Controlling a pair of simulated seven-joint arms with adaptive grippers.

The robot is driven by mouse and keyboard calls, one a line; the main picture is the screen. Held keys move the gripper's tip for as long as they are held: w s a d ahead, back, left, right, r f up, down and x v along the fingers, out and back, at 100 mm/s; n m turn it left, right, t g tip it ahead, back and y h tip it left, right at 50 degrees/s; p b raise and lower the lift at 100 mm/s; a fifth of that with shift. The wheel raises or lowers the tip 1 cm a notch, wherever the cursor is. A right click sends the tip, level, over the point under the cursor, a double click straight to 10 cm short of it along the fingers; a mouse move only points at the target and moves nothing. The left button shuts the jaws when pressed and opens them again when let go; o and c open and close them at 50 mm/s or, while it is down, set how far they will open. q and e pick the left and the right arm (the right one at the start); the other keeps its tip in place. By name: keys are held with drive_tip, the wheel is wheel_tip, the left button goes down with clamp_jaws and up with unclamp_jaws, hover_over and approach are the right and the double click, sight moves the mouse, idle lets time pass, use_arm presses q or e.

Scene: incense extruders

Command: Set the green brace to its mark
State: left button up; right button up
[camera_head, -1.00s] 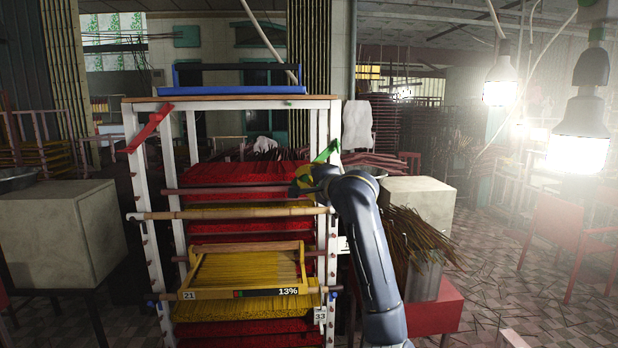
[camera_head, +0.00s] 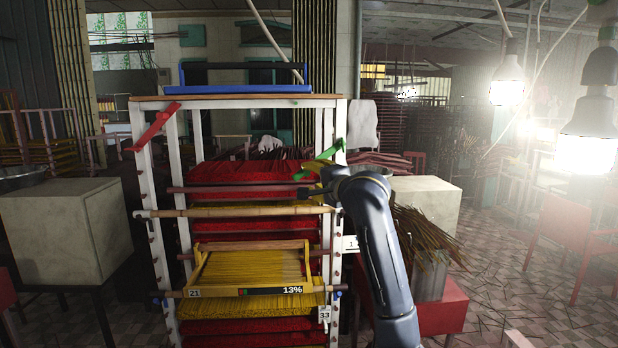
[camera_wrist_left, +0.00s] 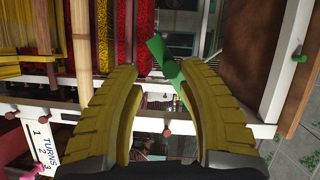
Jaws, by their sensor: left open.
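The green brace (camera_head: 326,152) is a short bar, tilted at the upper right post of the white rack (camera_head: 150,230). In the left wrist view the brace (camera_wrist_left: 165,62) lies just beyond my fingertips and passes behind the right-hand finger; I cannot tell if they touch. My left gripper (camera_head: 318,169), with yellow ribbed fingers, is close to the brace in the head view. It is open in the wrist view (camera_wrist_left: 150,80), with nothing held between its tips. A small green peg (camera_wrist_left: 300,58) sits on a white rail; a green spot (camera_head: 295,103) shows on the rack's top edge.
A tilted red brace (camera_head: 153,127) is at the rack's upper left. A blue-based frame (camera_head: 240,89) stands on top. Red and yellow incense trays fill the rack. A tray (camera_head: 250,266) reads 13%. Incense bundles (camera_head: 425,235) stand at right.

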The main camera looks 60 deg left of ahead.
use_arm(q)
drive_tip(key=d, duration=0.9)
drive_tip(key=shift+s+d+r, duration=0.25)
drive_tip(key=shift+d+r, duration=0.1)
drive_tip(key=shift+d, duration=0.05)
